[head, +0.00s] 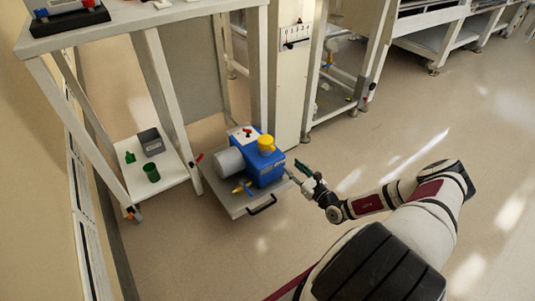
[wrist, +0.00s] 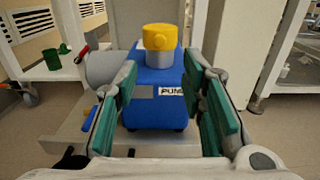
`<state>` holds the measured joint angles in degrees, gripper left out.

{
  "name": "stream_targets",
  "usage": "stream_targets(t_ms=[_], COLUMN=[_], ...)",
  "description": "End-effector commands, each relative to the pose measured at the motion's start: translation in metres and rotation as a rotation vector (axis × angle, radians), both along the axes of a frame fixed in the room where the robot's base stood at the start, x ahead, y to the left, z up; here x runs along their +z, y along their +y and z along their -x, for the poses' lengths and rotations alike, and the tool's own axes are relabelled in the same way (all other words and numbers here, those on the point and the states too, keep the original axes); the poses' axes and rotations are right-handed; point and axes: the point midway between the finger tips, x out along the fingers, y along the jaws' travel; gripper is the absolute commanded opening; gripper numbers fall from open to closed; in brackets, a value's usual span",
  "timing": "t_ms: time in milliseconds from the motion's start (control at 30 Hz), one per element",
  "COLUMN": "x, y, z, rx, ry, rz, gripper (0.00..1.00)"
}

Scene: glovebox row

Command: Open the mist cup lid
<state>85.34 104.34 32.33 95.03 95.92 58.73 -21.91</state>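The mist cup lid is a yellow cap (head: 266,141), sitting on a short grey cup on top of the blue pump (head: 264,168). In the wrist view the lid (wrist: 159,37) is upright on the grey cup (wrist: 161,60), near the top middle, and looks shut. The pump body (wrist: 155,108) carries a label partly hidden by a finger. My gripper (head: 297,173) is to the right of the pump in the head view. In the wrist view its green-padded fingers (wrist: 165,85) are spread wide and empty, facing the pump, with the lid above and beyond the fingertips.
The pump stands with a grey motor (head: 229,161) on a low tray with a black handle (head: 262,205). A white shelf (head: 160,185) with a green cup (head: 151,172) and a grey box (head: 151,141) is to the left. A white post (head: 287,95) rises behind. Floor at right is clear.

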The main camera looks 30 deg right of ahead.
Motion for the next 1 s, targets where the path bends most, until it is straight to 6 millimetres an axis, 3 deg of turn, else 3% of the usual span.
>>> stream_targets(t_ms=[167, 700, 1000], x=[-0.002, -0.004, -0.002], y=[0.000, 0.005, 0.005], z=[-0.014, -0.112, -0.136], rx=[-0.005, -0.002, -0.003], ry=[-0.001, 0.000, 0.000], rz=[-0.003, -0.003, -0.003], gripper=[0.37, 0.37, 0.37])
